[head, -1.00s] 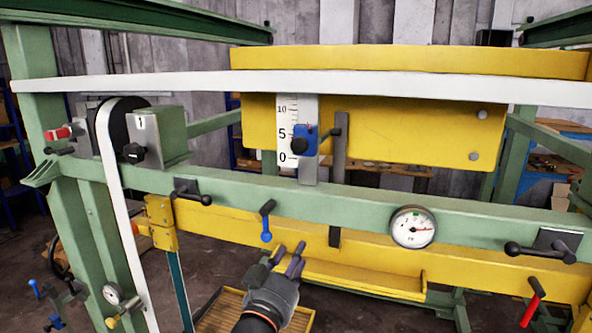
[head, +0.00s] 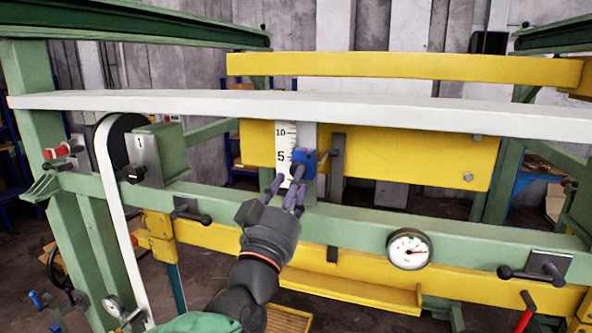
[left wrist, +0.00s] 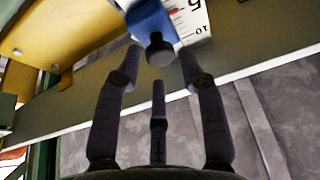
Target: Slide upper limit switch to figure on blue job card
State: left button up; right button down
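The upper limit switch is a blue block (head: 309,156) with a black knob, on a grey upright post beside a white scale (head: 282,142). The block sits beside the scale near the 5 mark; the lower scale is hidden by my fingers. My left gripper (head: 286,188) is just in front of and below the block, fingers spread. In the left wrist view, the open fingers (left wrist: 160,68) straddle the area around the knob (left wrist: 159,50), which shows no clear grip. The blue block (left wrist: 148,20) and scale (left wrist: 190,18) are at the top. No blue job card shows.
A white rail (head: 420,112) runs across above the scale, and a green beam (head: 350,222) below it. A pressure gauge (head: 409,249) and black lever handles (head: 531,275) are on the beam to the right. A green box marked 1 (head: 160,155) is at the left.

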pick_arm(q)
jog(key=x, duration=0.3)
